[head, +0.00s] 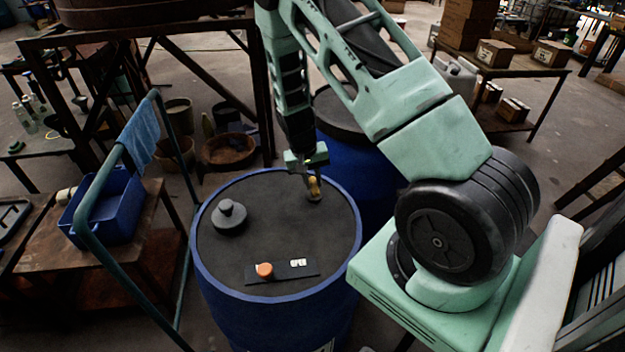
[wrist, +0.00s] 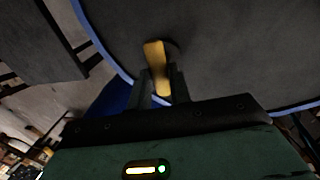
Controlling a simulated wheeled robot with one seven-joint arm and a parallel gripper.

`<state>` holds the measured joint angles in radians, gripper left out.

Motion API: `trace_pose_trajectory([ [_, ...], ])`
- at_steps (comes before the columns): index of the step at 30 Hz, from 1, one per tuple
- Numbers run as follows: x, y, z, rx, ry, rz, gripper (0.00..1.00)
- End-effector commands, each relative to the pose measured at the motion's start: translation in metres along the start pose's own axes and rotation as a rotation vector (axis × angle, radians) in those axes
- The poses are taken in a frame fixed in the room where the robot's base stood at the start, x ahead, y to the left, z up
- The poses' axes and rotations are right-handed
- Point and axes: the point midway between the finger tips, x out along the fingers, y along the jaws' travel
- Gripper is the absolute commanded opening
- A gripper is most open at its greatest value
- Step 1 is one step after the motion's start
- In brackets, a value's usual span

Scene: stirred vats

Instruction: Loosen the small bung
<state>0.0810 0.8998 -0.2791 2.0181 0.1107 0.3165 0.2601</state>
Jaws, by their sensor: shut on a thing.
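A blue drum (head: 205,270) with a dark grey top stands in the middle of the head view. A small yellow-brown bung (head: 314,188) with an upright grip sits near the far right rim of the top. My gripper (head: 311,178) points down over it and is shut on its grip. In the wrist view the yellow grip (wrist: 156,62) stands between my fingertips (wrist: 163,88), and its lower end is hidden by them. I cannot tell how far the bung has turned.
A larger dark grey knobbed bung (head: 229,216) sits on the left of the top. A black strip (head: 290,270) with an orange knob (head: 264,270) and a white label lies near the front. A second blue drum (head: 372,185) stands behind; a teal rail (head: 100,250) runs on the left.

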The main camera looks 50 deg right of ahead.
Motion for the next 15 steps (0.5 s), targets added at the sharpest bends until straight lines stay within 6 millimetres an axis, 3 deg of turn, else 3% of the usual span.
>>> trace_pose_trajectory([
  [2,-0.0016,-0.0009,-0.0014,-0.003,0.004,-0.002,0.0],
  [3,-0.0015,-0.0009,-0.0014,-0.003,0.004,-0.002,0.25],
  [5,-0.0015,-0.0009,-0.0014,-0.003,0.004,-0.002,0.41],
  [15,-0.0029,-0.0005,-0.0007,-0.001,0.002,-0.001,0.41],
])
